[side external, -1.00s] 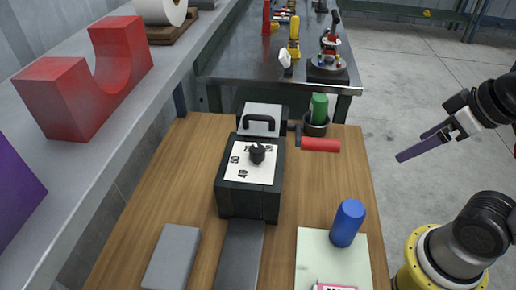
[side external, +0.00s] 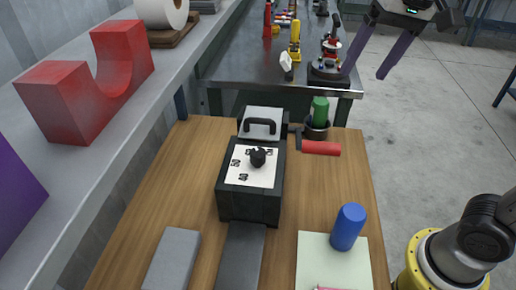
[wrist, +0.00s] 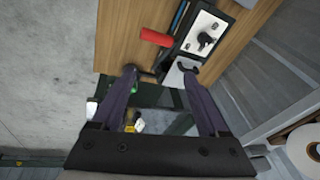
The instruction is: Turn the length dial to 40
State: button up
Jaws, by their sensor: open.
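The length dial (side external: 257,157) is a black knob on a white plate (side external: 240,178) with printed numbers, among them 40 near the front left corner and 50 at the left. The plate is on top of a dark box (side external: 249,205) on the wooden table. I cannot tell which number the knob points to. In the wrist view the knob (wrist: 206,40) shows at the upper right, beyond my fingertips. My gripper (side external: 372,60) is open and empty, up at the right, well apart from the dial. Its two purple fingers also show in the wrist view (wrist: 160,85).
A red-handled tool (side external: 320,148) and a green item in a dark cup (side external: 319,112) are right of the box. A blue cylinder (side external: 347,226) stands at the front right. A shelf with a red cradle (side external: 85,82) runs along the left.

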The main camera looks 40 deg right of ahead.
jog(key=w+a+g, duration=0.1)
jog(key=w+a, duration=0.3)
jog(key=w, duration=0.2)
jog(key=n+g, duration=0.1)
jog(key=g, duration=0.1)
send_over(258, 152)
notch_tip(258, 152, down, 9)
jog(key=shift+h, duration=0.3)
notch_tip(258, 152, down, 14)
jog(key=shift+r, duration=0.15)
grip_shut()
